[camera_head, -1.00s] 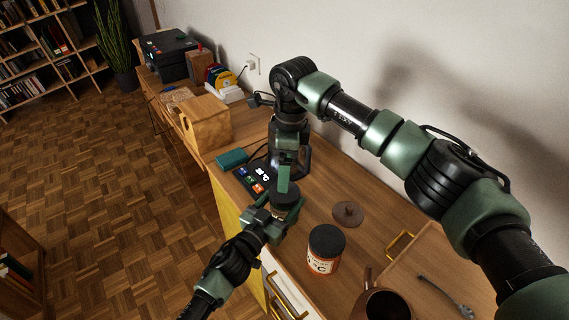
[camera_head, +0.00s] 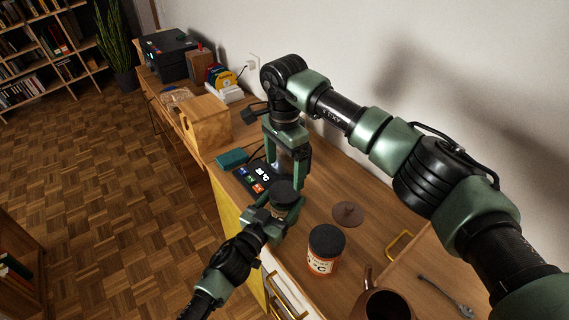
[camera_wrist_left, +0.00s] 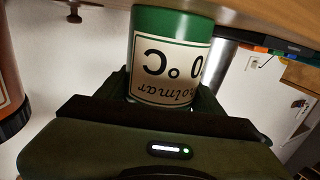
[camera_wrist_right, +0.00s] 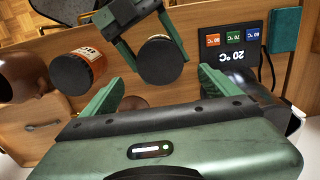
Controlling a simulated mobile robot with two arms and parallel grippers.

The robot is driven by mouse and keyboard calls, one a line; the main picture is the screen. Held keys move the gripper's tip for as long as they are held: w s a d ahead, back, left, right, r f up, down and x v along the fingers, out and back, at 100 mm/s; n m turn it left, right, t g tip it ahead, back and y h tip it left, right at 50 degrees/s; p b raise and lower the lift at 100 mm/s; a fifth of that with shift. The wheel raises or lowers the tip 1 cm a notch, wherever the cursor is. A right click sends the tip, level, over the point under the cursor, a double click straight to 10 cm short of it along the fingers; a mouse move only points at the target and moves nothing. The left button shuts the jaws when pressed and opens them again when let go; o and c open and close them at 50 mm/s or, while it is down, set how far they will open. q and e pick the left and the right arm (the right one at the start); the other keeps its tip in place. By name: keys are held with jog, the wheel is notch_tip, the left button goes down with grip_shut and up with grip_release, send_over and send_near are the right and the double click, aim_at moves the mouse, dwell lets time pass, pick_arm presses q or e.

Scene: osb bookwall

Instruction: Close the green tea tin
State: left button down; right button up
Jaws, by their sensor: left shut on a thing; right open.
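The green tea tin (camera_wrist_left: 172,28), with a cream label, is gripped at its side by my left gripper (camera_head: 281,212), just above the desk. Its round dark lid (camera_wrist_right: 158,60) lies over its top in the right wrist view and also shows in the head view (camera_head: 284,191). I cannot tell whether the lid is pressed fully down. My right gripper (camera_head: 287,168) is open and empty, a little above and behind the tin. In the right wrist view its fingers point toward the tin, apart from the lid.
An orange tin (camera_head: 322,263) with a black lid stands right of the green one. A brown teapot (camera_head: 388,304), a loose brown lid (camera_head: 348,214) and a spoon (camera_head: 446,296) are nearby. A dark panel with coloured squares (camera_wrist_right: 232,46) and a teal box (camera_wrist_right: 284,30) lie behind.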

aim_at(284, 191)
notch_tip(284, 191, down, 7)
jog(key=shift+f, duration=0.15)
dwell(0.4)
jog(key=c, duration=1.5)
jog(key=m, duration=0.5)
jog(key=shift+m, duration=0.4)
jog(key=m, duration=0.6)
jog(key=shift+m, duration=0.3)
jog(key=m, duration=0.6)
jog(key=shift+m, duration=0.3)
jog(key=m, duration=0.6)
jog(key=o, duration=1.6)
